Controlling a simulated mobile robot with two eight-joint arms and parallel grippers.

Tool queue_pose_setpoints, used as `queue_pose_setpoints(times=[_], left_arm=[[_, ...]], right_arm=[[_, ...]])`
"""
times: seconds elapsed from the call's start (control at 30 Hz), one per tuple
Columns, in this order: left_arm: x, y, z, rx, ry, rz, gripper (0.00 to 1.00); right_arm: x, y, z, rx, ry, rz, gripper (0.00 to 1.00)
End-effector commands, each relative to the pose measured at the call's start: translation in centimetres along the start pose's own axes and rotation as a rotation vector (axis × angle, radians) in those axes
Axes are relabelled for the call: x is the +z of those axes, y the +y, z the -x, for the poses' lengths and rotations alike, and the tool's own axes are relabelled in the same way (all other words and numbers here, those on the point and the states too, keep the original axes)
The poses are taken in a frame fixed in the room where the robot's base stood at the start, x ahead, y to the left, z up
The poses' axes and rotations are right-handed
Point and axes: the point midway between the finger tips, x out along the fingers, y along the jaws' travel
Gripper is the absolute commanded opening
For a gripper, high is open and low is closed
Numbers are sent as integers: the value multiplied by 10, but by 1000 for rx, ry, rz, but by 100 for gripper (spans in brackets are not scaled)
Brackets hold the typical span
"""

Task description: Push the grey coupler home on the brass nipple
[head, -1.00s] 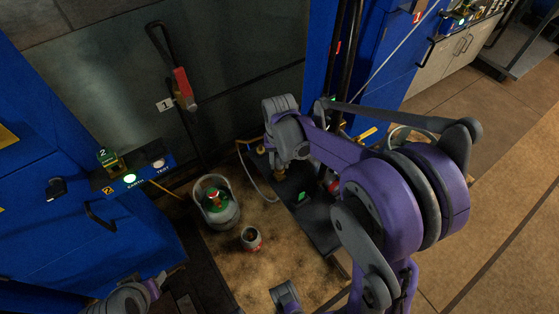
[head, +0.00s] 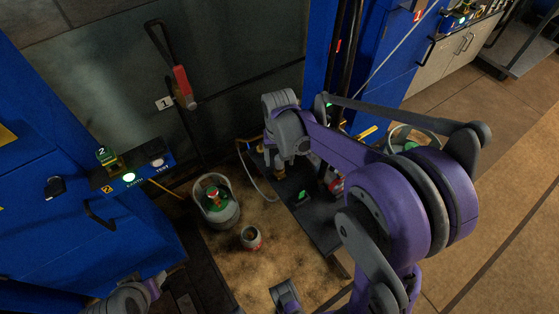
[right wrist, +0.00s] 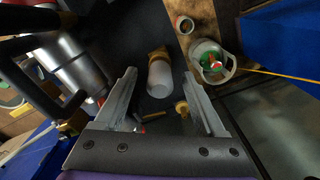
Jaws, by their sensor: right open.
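In the right wrist view a pale grey cylinder (right wrist: 160,80), which looks like the coupler, lies between the fingers of my right gripper (right wrist: 160,75) with gaps on both sides. A brass collar (right wrist: 158,54) shows at its far end. A small brass fitting (right wrist: 182,107) is nearer, by the right finger; I cannot tell which brass part is the nipple. My right gripper is open. In the head view its wrist (head: 285,132) hangs over the dark bench beside the wall, and hides the coupler.
A grey cylinder with a green top (head: 217,203) and an open can (head: 251,238) stand on the worn board. A thin hose (head: 262,187) curves beside the wrist. Blue cabinets (head: 60,160) stand left. In the right wrist view a large metal cylinder (right wrist: 68,62) is close on the left.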

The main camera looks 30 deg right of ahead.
Motion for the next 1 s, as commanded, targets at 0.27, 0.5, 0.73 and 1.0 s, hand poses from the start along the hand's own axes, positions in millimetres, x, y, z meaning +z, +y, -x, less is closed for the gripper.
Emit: queue_pose_setpoints(times=[0.27, 0.5, 0.73, 1.0], left_arm=[[-4, 0, 6, 0, 3, 0, 50], [-6, 0, 9, 0, 4, 0, 50], [-6, 0, 9, 0, 4, 0, 50], [-6, 0, 9, 0, 4, 0, 50]], right_arm=[[0, 0, 58, 0, 0, 0, 72], [0, 0, 87, 0, 0, 0, 72], [0, 0, 91, 0, 0, 0, 72], [1, -2, 91, 0, 0, 10, 45]])
